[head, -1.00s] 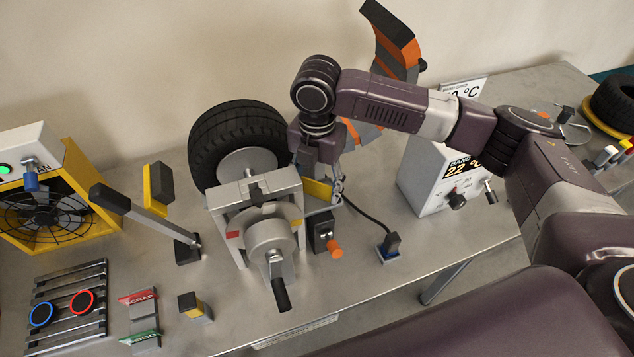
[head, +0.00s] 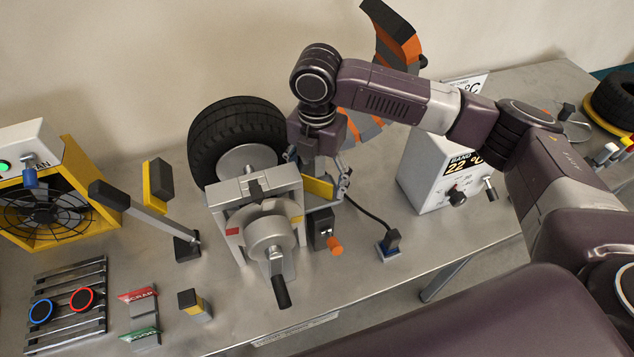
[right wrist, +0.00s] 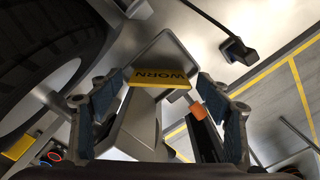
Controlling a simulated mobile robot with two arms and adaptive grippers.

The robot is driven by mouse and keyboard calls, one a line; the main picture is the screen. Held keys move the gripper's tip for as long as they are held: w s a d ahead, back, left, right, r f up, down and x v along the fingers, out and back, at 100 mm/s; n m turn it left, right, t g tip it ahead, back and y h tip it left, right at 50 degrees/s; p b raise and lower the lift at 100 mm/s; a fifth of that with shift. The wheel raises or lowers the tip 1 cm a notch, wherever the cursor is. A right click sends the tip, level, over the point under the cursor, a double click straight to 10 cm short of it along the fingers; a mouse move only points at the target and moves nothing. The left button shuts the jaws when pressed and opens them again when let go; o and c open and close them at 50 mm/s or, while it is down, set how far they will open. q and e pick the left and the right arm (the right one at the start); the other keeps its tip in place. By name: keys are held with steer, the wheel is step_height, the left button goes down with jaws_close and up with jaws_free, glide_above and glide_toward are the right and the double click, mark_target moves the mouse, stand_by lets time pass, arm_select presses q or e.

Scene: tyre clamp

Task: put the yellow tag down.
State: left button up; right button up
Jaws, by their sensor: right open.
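The yellow tag (right wrist: 160,78), marked WORN, is between the spread fingers of my right gripper (right wrist: 164,108) in the right wrist view, with a gap on each side. It sits at a grey metal tray (right wrist: 168,42) beside the clamp. In the head view the yellow tag (head: 319,187) shows just below my right gripper (head: 318,178), which is open at the right side of the clamp (head: 255,190). Whether the tag rests fully on the tray is hard to see. My left gripper is out of view.
A tyre (head: 237,135) stands behind the clamp. A dark box with an orange knob (head: 335,246) is close below the gripper, and a cable runs to a plug (head: 390,241). The temperature box (head: 432,180) stands to the right.

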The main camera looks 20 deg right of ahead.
mark_target(317, 180)
step_height(317, 180, up, 11)
steer(key=b, duration=0.2)
steer(key=shift+f, duration=0.15)
stand_by(0.4)
